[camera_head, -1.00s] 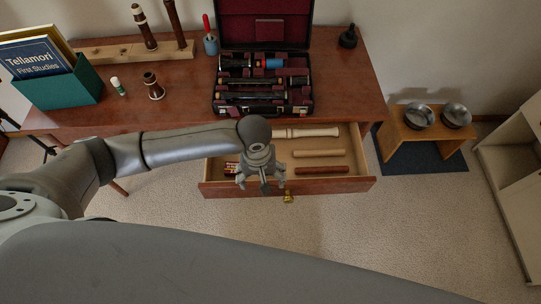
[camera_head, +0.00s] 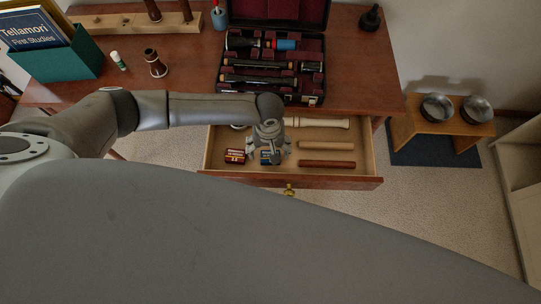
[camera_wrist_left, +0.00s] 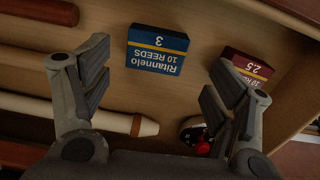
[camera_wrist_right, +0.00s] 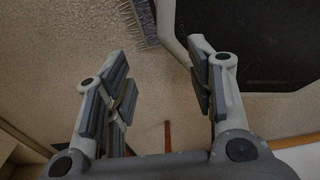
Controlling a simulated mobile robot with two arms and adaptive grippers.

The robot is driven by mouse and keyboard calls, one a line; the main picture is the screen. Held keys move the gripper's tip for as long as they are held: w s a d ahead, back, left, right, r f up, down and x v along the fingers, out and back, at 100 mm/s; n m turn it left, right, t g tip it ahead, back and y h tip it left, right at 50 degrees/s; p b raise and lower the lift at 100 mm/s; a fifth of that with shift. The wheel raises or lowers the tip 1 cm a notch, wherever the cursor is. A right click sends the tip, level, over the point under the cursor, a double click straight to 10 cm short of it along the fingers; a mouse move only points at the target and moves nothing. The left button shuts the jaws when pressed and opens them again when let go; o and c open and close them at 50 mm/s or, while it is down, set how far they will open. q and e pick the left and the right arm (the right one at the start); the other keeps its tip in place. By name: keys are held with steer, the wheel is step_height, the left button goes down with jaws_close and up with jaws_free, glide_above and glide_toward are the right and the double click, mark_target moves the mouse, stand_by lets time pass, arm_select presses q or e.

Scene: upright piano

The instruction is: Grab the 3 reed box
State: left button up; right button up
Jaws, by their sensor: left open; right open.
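The blue 3 reed box (camera_wrist_left: 157,50), labelled Ritannelo 10 Reeds, lies in the open drawer. In the head view the blue box (camera_head: 265,158) shows partly behind my left gripper (camera_head: 268,156). A dark red 2.5 reed box (camera_wrist_left: 244,68) lies beside it, also at the drawer's left side in the head view (camera_head: 235,156). In the left wrist view my left gripper (camera_wrist_left: 160,85) is open and empty, with the blue box ahead between its fingers, apart from them. My right gripper (camera_wrist_right: 162,85) is open and empty over the carpet.
The drawer (camera_head: 365,152) also holds a pale recorder piece (camera_head: 317,122), a light rod (camera_head: 326,145) and a dark red rod (camera_head: 327,165). An instrument case (camera_head: 318,98) stands on the desk above.

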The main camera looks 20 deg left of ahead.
mark_target(270, 153)
arm_select(q)
steer(key=f, duration=0.3)
steer(key=shift+w+d+f, duration=0.2)
steer(key=shift+w, duration=0.05)
steer(key=shift+f, duration=0.25)
steer(key=shift+c, duration=1.2)
steer(key=c, duration=0.7)
arm_select(e)
steer(key=shift+w+a, duration=0.3)
steer(key=shift+w, duration=0.35)
